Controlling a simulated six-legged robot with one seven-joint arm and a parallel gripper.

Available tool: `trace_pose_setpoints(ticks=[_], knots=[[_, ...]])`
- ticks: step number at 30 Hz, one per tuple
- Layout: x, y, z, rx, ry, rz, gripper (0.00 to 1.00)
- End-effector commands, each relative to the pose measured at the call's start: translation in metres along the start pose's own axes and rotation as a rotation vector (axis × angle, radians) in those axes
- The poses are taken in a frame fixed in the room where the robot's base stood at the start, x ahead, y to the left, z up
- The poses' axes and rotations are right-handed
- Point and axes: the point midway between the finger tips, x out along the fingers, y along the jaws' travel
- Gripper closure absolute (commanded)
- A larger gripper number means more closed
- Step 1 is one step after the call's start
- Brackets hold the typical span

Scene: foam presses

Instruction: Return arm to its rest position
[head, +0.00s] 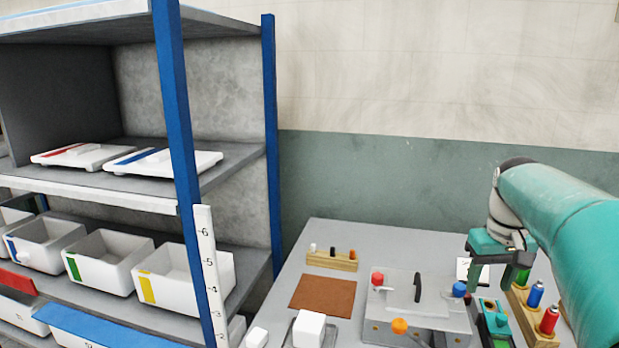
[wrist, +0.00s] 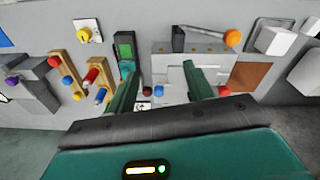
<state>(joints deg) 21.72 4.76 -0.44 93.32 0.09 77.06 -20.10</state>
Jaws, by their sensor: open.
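My teal arm (head: 565,215) reaches in from the right edge of the head view and bends down over the right side of the table. My gripper (head: 497,278) hangs above the table, just right of the grey press box (head: 418,305). In the wrist view my gripper (wrist: 158,72) shows two dark green fingers spread apart with nothing between them. The press box also shows there (wrist: 205,62), beyond the fingertips. Whether the fingers touch anything below cannot be told.
Red and blue cylinders (head: 536,293) stand in a wooden rack beside my gripper. A green device (head: 494,322) sits below it. A brown mat (head: 323,296) and white block (head: 309,329) lie left. A shelf with blue posts (head: 178,130) and white bins stands left. Space above the table is clear.

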Motion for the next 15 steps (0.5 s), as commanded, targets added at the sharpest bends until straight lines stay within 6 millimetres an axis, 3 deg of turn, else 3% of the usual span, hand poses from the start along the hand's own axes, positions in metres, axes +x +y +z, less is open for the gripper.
trace_pose_setpoints(ticks=[5,15], knots=[[-0.009,-0.039,0.025,-0.011,0.062,0.012,0.48],[-0.003,-0.126,0.113,-0.024,0.243,0.013,0.48]])
